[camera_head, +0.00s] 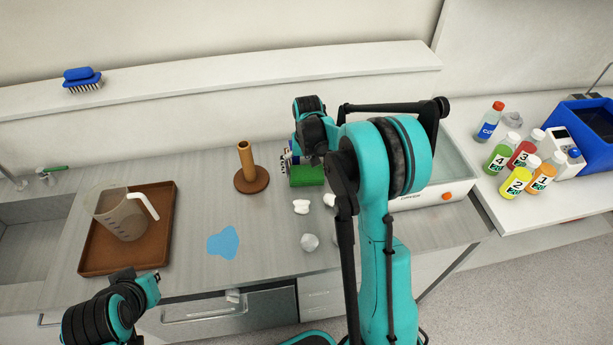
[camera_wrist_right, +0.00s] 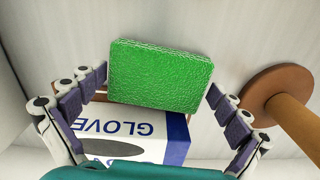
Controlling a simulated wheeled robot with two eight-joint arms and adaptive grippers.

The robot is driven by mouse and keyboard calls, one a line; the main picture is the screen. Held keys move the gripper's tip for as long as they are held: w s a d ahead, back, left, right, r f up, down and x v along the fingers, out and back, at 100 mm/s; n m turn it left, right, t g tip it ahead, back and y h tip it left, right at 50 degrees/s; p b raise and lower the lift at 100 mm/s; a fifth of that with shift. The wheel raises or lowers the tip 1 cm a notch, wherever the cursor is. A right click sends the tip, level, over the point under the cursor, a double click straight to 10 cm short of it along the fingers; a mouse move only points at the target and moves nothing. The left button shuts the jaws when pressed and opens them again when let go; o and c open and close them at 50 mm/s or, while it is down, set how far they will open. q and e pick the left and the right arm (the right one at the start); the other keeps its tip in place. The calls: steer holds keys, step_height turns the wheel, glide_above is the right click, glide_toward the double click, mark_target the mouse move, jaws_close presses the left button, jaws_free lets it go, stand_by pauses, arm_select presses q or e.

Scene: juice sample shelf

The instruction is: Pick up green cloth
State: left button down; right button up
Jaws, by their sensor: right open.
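The green cloth (camera_wrist_right: 160,76) is a thick, textured green rectangle. It fills the middle of the right wrist view, and part of it shows in the head view (camera_head: 308,176) behind my right wrist. My right gripper (camera_wrist_right: 158,84) is open, with one finger near each side of the cloth; I cannot tell whether either touches it. In the head view my right gripper is mostly hidden by its own arm. The end of my left arm (camera_head: 148,287) is at the lower left, far from the cloth; its fingers cannot be made out.
A glove box (camera_wrist_right: 130,130) lies right beside the cloth. A wooden post on a round base (camera_head: 251,180) stands to its left. A brown tray (camera_head: 98,262) holds a jug (camera_head: 122,216). A blue patch (camera_head: 223,243) and crumpled white pieces (camera_head: 301,206) are on the counter. Bottles (camera_head: 497,157) stand at right.

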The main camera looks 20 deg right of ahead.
mark_target(308, 175)
steer(key=c, duration=0.8)
steer(key=shift+o, duration=0.2)
steer(key=shift+r, duration=0.1)
steer(key=shift+r, duration=0.55)
steer(key=r+p, duration=0.1)
steer(key=r, duration=0.1)
steer(key=s+r+p, duration=0.1)
steer(key=shift+s+d+r, duration=0.1)
steer(key=shift+r, duration=0.3)
steer(key=s+r, duration=0.2)
steer(key=s, duration=0.1)
steer(key=s+r+p, duration=0.1)
steer(key=s+r, duration=0.1)
steer(key=s, duration=0.2)
steer(key=s+d+r+p, duration=0.1)
steer(key=s+r, duration=0.1)
steer(key=s, duration=0.1)
steer(key=shift+s, duration=0.25)
